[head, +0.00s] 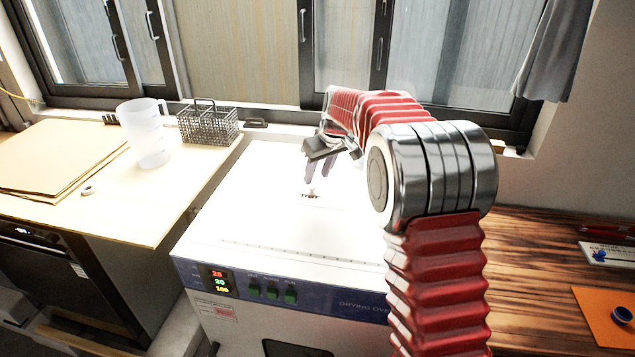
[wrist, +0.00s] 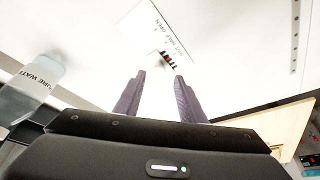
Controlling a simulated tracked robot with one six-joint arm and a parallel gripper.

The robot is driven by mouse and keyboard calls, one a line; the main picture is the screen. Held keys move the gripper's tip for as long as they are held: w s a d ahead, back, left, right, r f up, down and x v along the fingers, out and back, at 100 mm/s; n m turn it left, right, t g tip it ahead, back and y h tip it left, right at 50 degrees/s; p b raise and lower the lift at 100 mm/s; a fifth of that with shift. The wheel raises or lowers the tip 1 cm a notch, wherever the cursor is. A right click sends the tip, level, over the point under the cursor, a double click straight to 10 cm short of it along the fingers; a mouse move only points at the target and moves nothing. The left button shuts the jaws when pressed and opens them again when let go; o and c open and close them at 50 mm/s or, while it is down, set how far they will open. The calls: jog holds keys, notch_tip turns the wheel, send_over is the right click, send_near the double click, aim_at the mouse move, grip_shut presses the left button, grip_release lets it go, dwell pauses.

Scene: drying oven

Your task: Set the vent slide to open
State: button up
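The drying oven (head: 250,215) has a white top. The vent slide (head: 311,193) is on that top, a small pale piece beside dark slots. In the wrist view the vent (wrist: 168,58) shows dark and reddish slots beside a white label plate (wrist: 140,25) with printed words, of which "HALF" and "OPEN" are readable. I cannot tell for sure which position the slide is at. My gripper (head: 319,178) points down just above the vent. In the wrist view its two fingers (wrist: 158,76) are apart with nothing between them, and the vent lies just beyond the tips.
A wire basket (head: 208,125) and a clear jug (head: 146,133) stand on the left bench. The oven's front display (head: 218,282) is lit. Oven top left of the vent is clear.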

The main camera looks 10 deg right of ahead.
aim_at(312, 186)
jog(key=x, duration=0.5)
jog(key=shift+c, duration=0.3)
jog(key=shift+a, duration=0.1)
grip_shut()
